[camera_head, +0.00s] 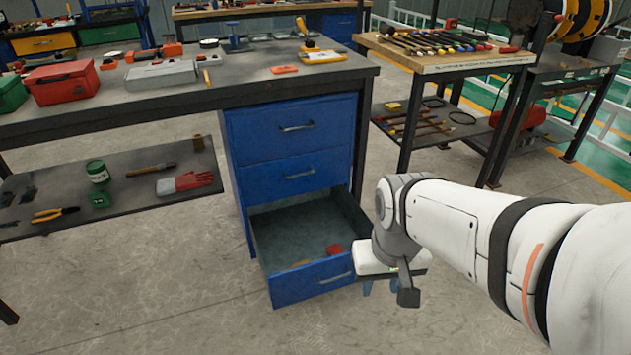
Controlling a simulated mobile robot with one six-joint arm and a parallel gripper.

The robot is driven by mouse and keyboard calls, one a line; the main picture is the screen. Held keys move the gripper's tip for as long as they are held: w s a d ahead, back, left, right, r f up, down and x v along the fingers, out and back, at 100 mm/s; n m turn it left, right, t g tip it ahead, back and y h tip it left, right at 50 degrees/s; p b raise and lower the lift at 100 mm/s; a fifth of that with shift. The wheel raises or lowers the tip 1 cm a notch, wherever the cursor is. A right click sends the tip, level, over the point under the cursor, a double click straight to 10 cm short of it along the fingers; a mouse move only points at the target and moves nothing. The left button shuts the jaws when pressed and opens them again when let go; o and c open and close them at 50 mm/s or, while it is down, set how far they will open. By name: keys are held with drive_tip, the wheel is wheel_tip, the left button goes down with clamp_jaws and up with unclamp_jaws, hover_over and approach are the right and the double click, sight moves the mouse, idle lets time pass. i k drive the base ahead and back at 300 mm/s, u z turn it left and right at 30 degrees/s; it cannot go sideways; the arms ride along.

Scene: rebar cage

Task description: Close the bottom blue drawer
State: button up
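The bottom blue drawer (311,281) is pulled out of the blue drawer cabinet (232,180) under the workbench. Its dark inside shows, with a small red item (334,250) and a small yellowish item near the front. Its front has a metal handle (334,277). The two drawers above it are shut. My gripper (380,287) is just right of the drawer's front, close to its right end.
The workbench (290,87) above holds a red box (62,84) and tools. A lower shelf (130,190) at left holds gloves, pliers and a green container. A second tool table (450,62) stands behind my arm. The floor before the drawer is clear.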

sight(284, 233)
drive_tip(key=z, duration=0.05)
drive_tip(key=i, duration=1)
drive_tip(key=u, duration=0.5)
drive_tip(key=k, duration=1.25)
drive_tip(key=z, duration=0.45)
drive_tip(key=i, duration=1)
